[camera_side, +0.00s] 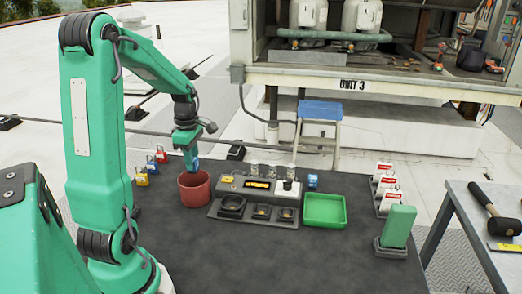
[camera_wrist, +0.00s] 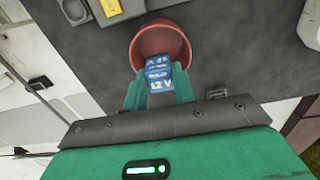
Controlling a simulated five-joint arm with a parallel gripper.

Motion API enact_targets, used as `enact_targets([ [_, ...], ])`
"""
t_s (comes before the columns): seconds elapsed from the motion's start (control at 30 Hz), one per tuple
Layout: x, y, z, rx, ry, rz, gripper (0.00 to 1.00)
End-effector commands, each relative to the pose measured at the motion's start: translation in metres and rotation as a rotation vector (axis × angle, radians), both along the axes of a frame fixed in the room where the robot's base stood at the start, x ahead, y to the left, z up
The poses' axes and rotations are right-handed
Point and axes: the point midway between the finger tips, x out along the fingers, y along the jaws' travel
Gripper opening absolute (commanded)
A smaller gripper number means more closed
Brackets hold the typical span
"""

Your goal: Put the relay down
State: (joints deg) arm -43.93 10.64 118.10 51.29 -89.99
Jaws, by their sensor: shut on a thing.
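The blue relay marked "12 V" (camera_wrist: 158,76) is between the green fingers of my gripper (camera_wrist: 160,90) in the wrist view. My gripper is shut on it. The relay is in front of the open mouth of a red-brown pot (camera_wrist: 142,40), and part of the pot is hidden behind it. In the side view my gripper (camera_side: 188,165) is just above the pot (camera_side: 195,190), with a little blue showing by the fingers. I cannot tell whether the relay is inside the rim. Another small blue item (camera_side: 312,180) stands right of the grey rack.
The dark mat (camera_side: 270,260) is clear in front. The grey rack (camera_side: 255,210) with several round and square holders is right of the pot, beside a green tray (camera_side: 324,222). Padlocks (camera_side: 141,177) stand left. White tagged items (camera_side: 388,202) and a green block (camera_side: 398,228) stand right.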

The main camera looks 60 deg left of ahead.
Motion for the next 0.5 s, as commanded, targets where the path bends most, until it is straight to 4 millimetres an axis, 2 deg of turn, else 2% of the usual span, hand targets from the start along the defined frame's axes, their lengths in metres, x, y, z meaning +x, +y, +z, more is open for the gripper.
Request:
enact_targets([
  [0.27, -0.003, 0.003, -0.002, 0.0, 0.0, 0.021, 0.04],
  [0.5, -0.003, 0.003, -0.025, -0.002, 0.002, 0.019, 0.04],
])
